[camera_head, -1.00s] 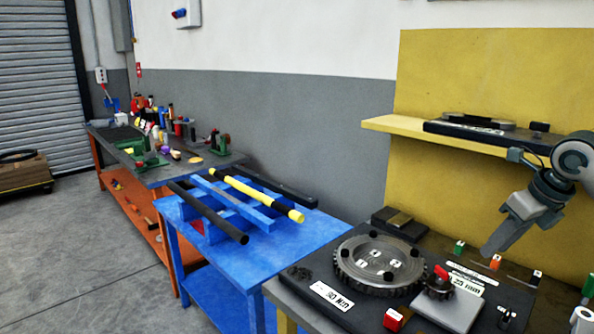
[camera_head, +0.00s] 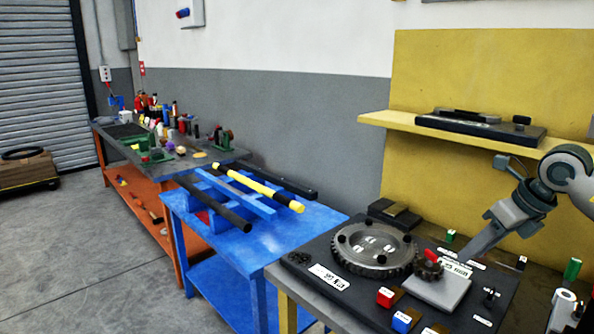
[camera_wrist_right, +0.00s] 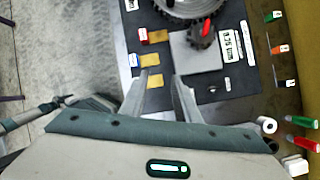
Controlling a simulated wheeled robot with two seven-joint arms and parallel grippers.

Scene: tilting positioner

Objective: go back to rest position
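My right gripper (camera_head: 468,256) reaches in from the right of the head view, above the right part of the dark bench. In the right wrist view its two fingers (camera_wrist_right: 160,78) are apart with nothing between them. A large round gear (camera_head: 374,247) lies on the dark bench board (camera_head: 352,303) left of the gripper. My left gripper does not show in the head view.
A blue table (camera_head: 262,243) carries dark and yellow-black bars. An orange-framed workbench (camera_head: 160,235) with small items is farther left. A yellow shelf (camera_head: 390,119) holds a dark case (camera_head: 480,127). Small red (camera_head: 385,297) and blue (camera_head: 402,321) blocks lie near the board's front.

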